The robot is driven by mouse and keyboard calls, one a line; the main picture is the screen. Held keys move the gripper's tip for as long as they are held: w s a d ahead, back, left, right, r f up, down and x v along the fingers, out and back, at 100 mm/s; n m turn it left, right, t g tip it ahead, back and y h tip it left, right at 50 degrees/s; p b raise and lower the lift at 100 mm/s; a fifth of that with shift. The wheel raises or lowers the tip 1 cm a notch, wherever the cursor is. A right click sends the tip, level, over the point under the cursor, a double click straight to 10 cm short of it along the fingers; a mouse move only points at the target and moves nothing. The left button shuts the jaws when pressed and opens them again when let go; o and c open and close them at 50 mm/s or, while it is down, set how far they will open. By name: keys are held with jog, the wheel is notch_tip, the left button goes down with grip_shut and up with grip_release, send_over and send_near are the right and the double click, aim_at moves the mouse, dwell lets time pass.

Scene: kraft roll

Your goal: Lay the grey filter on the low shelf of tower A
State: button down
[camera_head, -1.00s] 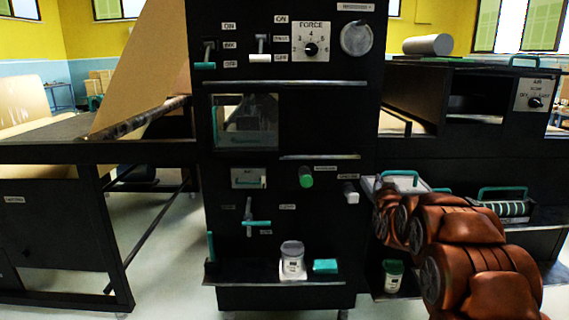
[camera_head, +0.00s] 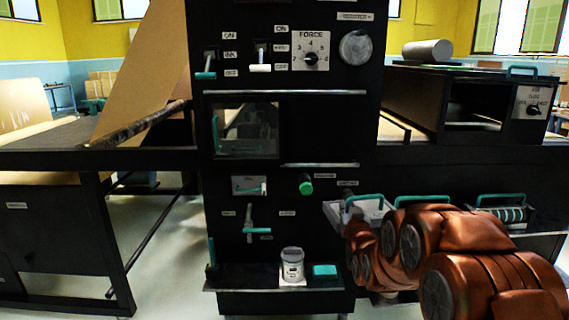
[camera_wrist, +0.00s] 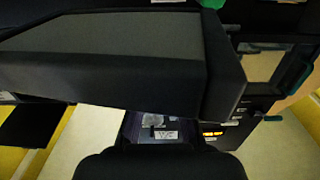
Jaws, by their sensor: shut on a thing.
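The grey filter (camera_head: 362,209), a light grey slab with a teal handle, shows at the end of my arm in the head view, in front of the right edge of the black middle tower (camera_head: 290,130). In the wrist view a wide dark-framed piece with a grey face (camera_wrist: 100,55), apparently the filter, spans the top. My gripper (camera_wrist: 160,160) is shut on it; its fingertips are hard to make out, and my arm hides them in the head view. A low shelf (camera_head: 245,286) juts from the tower's foot, lower than the filter. I cannot read which tower is A.
A white jar (camera_head: 292,265) and a teal block (camera_head: 325,270) stand on the low shelf's right half; its left half looks mostly bare. A teal-handled lever (camera_head: 255,230) sticks out above it. A striped teal-handled piece (camera_head: 503,212) sits at the right. Floor at left is open.

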notch_tip(320, 180, up, 20)
jog(key=p, duration=1.9)
jog(key=shift+d, duration=0.15)
